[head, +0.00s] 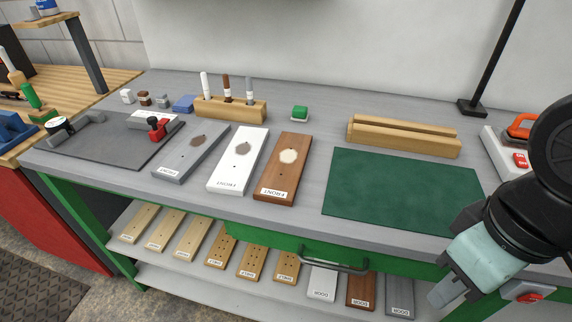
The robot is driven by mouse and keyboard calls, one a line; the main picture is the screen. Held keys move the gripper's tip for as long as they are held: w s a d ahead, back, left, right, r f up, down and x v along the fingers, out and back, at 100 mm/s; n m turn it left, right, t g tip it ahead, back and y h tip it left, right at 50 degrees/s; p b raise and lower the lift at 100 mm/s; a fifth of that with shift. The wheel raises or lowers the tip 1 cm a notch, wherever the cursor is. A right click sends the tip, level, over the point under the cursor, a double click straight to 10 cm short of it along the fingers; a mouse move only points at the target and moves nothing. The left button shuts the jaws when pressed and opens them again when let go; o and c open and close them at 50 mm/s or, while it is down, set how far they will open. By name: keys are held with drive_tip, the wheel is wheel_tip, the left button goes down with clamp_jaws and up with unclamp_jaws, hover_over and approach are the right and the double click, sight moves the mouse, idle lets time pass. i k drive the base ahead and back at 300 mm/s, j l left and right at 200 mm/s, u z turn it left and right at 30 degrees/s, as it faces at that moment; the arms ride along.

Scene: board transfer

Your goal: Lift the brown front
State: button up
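The brown front (282,176) is a flat wooden board lying on the grey workbench, with a pale round patch near its upper middle and a "FRONT" label at its near end. It is the rightmost of three fronts, beside the white front (237,165) and the grey front (190,157). My gripper (446,294) is at the lower right, in front of the bench edge, well apart from the brown front. Its fingers point down and left, and whether they are open or shut is unclear.
A green mat (400,190) lies right of the brown front. A slotted wooden block (405,138) stands behind the mat, and a marker holder (232,110) stands behind the fronts. A lower shelf (215,285) holds several labelled boards. A black lamp post (493,55) rises at the back right.

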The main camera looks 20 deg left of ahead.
sight(279, 181)
drive_tip(key=j+z, duration=0.2)
drive_tip(key=j, duration=0.25)
drive_tip(key=k+j+z, duration=0.15)
drive_tip(key=j, duration=0.3)
drive_tip(key=k+j+z, duration=0.2)
drive_tip(key=j, duration=0.25)
drive_tip(key=k+j+z, duration=0.2)
drive_tip(key=j, duration=0.2)
drive_tip(key=k+j+z, duration=0.2)
drive_tip(key=j, duration=0.2)
drive_tip(key=k+j+z, duration=0.15)
drive_tip(key=j, duration=0.25)
drive_tip(key=i, duration=0.05)
